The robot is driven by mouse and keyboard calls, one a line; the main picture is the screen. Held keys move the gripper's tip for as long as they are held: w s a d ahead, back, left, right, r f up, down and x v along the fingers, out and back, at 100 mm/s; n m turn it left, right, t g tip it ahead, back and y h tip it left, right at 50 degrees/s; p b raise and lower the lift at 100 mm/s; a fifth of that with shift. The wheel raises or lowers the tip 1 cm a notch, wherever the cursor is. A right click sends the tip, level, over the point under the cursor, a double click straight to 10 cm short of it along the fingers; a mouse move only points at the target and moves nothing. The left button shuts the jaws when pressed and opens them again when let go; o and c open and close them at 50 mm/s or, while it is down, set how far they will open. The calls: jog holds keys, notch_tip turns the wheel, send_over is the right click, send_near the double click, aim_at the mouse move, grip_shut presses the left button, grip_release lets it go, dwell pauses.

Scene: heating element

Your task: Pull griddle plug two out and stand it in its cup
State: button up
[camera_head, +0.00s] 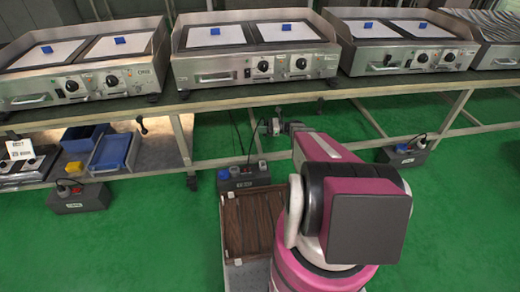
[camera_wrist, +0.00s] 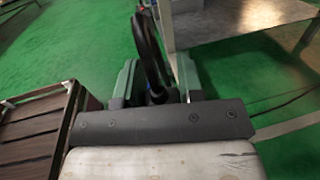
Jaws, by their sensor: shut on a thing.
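My gripper (camera_head: 272,127) is in front of the griddle table, above and behind the middle dark power box (camera_head: 245,184). In the wrist view its two fingers (camera_wrist: 156,92) are closed on the plug, which is mostly hidden between them. A bit of blue shows there, and a black cable (camera_wrist: 150,45) loops up from it. In the head view a dark cable hangs near the gripper towards the box. The box carries a blue round part (camera_head: 223,174) at its left and a pale part (camera_head: 262,165) at its right. I cannot tell which is the cup.
Several griddles stand on the table, one (camera_head: 255,60) in the middle. Other power boxes sit on the floor left (camera_head: 80,203) and right (camera_head: 405,158). Blue bins (camera_head: 112,152) lie on the lower shelf. A brown slatted crate (camera_head: 248,225) is before the middle box; a table leg (camera_wrist: 165,25) is close.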

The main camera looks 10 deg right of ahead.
notch_tip(320, 180, down, 16)
jog(key=n+g, duration=0.2)
jog(key=g, duration=0.1)
jog(key=shift+a+r, duration=0.2)
jog(key=shift+a, duration=0.2)
jog(key=shift+w+f, duration=0.1)
send_over(260, 164)
jog(key=shift+s+a+f, duration=0.1)
jog(key=shift+f, duration=1.3)
jog(key=shift+s+f, duration=0.1)
jog(key=shift+f, duration=1.3)
jog(key=shift+f, duration=2.25)
jog(key=shift+f, duration=0.3)
jog(key=o, duration=1)
jog(key=shift+s+f, duration=0.1)
jog(key=shift+s, duration=0.05)
